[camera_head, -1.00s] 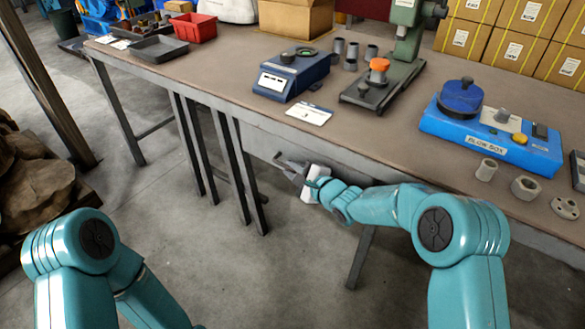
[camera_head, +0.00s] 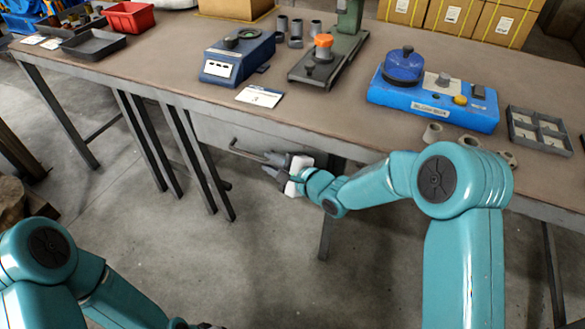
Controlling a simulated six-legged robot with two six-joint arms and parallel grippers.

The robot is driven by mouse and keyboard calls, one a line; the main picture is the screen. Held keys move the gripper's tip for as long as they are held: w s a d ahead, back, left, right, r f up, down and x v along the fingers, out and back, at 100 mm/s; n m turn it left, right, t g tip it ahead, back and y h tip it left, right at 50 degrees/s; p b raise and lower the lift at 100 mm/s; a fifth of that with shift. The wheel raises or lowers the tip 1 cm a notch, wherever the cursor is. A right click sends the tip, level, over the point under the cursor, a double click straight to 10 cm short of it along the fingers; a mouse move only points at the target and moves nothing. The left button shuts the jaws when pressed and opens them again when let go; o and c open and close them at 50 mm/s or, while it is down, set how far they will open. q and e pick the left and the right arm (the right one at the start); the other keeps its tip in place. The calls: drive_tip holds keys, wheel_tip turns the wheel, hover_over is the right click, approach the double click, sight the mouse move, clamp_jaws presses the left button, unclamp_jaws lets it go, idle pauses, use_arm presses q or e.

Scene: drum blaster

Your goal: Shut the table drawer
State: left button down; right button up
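The table drawer (camera_head: 222,132) is a grey front under the near edge of the workbench (camera_head: 330,105). It looks close to flush with the edge, but I cannot tell whether a gap is left. Its bar handle (camera_head: 248,153) sticks out toward me. My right gripper (camera_head: 269,165) is below the bench edge at the right end of the handle, its dark fingers apart and pointing left. I cannot tell whether it touches the handle. I see nothing held in it. Only a dark bit of my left gripper (camera_head: 190,325) shows at the bottom edge, far from the drawer.
On the bench stand a blue scale (camera_head: 238,58), a green stand (camera_head: 335,45), a blue box device (camera_head: 430,98), a divided tray (camera_head: 538,130) and a red bin (camera_head: 130,16). The floor in front is clear.

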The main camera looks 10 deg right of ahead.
drive_tip(key=p+v, duration=0.1)
drive_tip(key=v, duration=0.7)
drive_tip(key=shift+s+f, duration=0.1)
drive_tip(key=s+f+n+g+h, duration=0.1)
drive_tip(key=s+f+g+h, duration=0.15)
drive_tip(key=s+f, duration=0.5)
drive_tip(key=s+f+g+h, duration=0.1)
drive_tip(key=s+f+g, duration=0.25)
drive_tip(key=f, duration=0.75)
drive_tip(key=s+f+n+g+h, duration=0.1)
drive_tip(key=s+f+n+g, duration=0.2)
drive_tip(key=s+n, duration=0.45)
drive_tip(key=s+f+n+g+h, duration=0.1)
drive_tip(key=s+f+n+g, duration=0.2)
drive_tip(key=s+n, duration=0.45)
wheel_tip(320, 180, up, 23)
drive_tip(key=s+p, duration=0.2)
drive_tip(key=p, duration=2.1)
drive_tip(key=shift+d+m, duration=0.25)
drive_tip(key=shift+m, duration=0.05)
